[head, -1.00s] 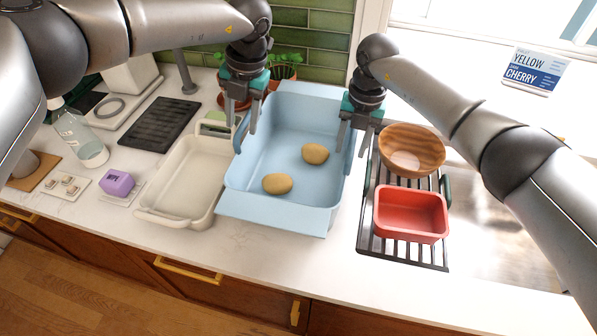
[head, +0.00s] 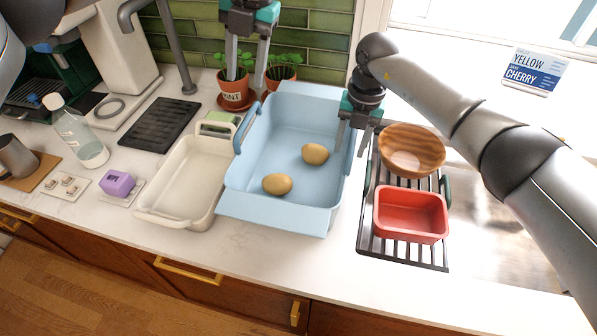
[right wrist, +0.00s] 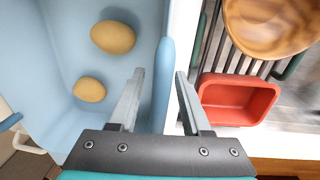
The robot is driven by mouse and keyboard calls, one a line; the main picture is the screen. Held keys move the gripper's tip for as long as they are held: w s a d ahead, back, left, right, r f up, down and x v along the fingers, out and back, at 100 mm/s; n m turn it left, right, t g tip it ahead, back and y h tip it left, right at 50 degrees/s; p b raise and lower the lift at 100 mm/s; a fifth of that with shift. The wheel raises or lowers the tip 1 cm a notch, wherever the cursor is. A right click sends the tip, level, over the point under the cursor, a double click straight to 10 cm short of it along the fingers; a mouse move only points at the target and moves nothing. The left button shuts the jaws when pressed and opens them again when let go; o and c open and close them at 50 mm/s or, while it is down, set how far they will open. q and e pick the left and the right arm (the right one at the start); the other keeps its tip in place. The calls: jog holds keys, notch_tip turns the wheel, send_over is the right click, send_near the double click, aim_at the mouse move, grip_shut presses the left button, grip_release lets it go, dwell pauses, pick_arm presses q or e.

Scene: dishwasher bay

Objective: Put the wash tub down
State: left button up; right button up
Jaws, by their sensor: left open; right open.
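The light blue wash tub (head: 240,203) rests on the white counter with two brown potatoes (head: 315,154) (head: 277,184) inside. My left gripper (head: 246,75) is open and empty, up above the tub's back left, in front of the potted plants and apart from the tub. My right gripper (head: 358,131) is open at the tub's right side. In the right wrist view, the tub's right handle (right wrist: 163,85) lies between the open fingers of the right gripper (right wrist: 158,88), with a finger on either side.
A cream baking dish (head: 178,190) stands close left of the tub. A black rack (head: 403,255) on the right holds a red bin (head: 411,215) and a wooden bowl (head: 411,150). Potted herbs (head: 233,93) stand behind. The counter front is clear.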

jog(key=r, duration=0.8)
jog(key=d+r, duration=0.1)
jog(key=r, duration=0.2)
jog(key=shift+s+r, duration=0.1)
jog(key=shift+r, duration=0.3)
